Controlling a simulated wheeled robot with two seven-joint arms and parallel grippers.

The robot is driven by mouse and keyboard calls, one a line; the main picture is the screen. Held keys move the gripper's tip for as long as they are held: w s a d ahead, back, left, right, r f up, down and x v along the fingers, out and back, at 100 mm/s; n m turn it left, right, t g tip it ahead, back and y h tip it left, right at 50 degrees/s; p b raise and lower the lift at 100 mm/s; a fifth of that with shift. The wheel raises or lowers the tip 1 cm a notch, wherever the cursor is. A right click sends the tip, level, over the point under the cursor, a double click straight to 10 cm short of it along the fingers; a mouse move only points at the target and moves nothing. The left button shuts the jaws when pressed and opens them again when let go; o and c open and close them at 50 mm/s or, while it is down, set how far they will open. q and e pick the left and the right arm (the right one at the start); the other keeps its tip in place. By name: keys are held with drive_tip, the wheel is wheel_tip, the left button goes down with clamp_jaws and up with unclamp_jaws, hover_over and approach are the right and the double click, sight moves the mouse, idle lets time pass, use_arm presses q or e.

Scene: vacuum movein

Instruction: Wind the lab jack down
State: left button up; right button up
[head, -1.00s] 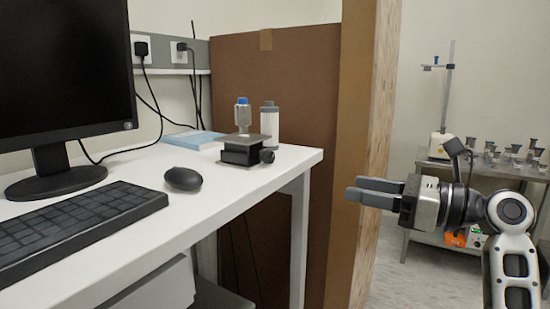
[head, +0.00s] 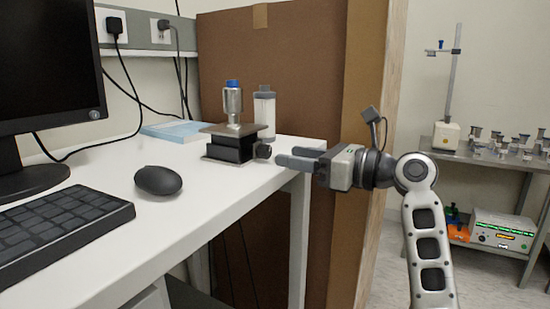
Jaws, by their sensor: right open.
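The lab jack (head: 231,147) stands on the white desk near its far right corner, black with a grey top plate. Its dark knob (head: 263,151) is on the right side. A metal bottle with a blue cap (head: 232,103) stands upright on the top plate. My right gripper (head: 297,157) is open and empty, just right of the knob, its fingers pointing left at it across the desk's right edge. A small gap shows between fingertips and knob. My left gripper is not in view.
A white bottle with a grey cap (head: 264,113) stands behind the jack. A blue book (head: 178,131) lies to its left. A mouse (head: 158,180), keyboard (head: 62,225) and monitor (head: 50,70) occupy the desk's left. A brown partition (head: 300,70) stands behind the desk.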

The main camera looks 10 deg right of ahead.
sight(269, 152)
drive_tip(key=x, duration=0.5)
drive_tip(key=shift+w+b, duration=0.1)
drive_tip(key=shift+b, duration=0.2)
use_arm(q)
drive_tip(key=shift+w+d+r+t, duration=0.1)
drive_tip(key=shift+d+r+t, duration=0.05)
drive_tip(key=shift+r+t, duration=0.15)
use_arm(e)
drive_tip(key=c, duration=1)
drive_tip(key=shift+r+p, duration=0.2)
drive_tip(key=shift+p, duration=0.55)
drive_tip(key=shift+r+n+p, duration=0.1)
drive_tip(key=shift+n+p, duration=0.5)
drive_tip(key=shift+p, duration=0.05)
drive_tip(key=shift+n+p, duration=0.6)
drive_tip(key=shift+p, duration=0.15)
drive_tip(key=shift+f, duration=0.25)
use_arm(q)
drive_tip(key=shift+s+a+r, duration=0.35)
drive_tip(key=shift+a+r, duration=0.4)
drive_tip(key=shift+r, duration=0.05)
use_arm(e)
drive_tip(key=shift+f, duration=0.1)
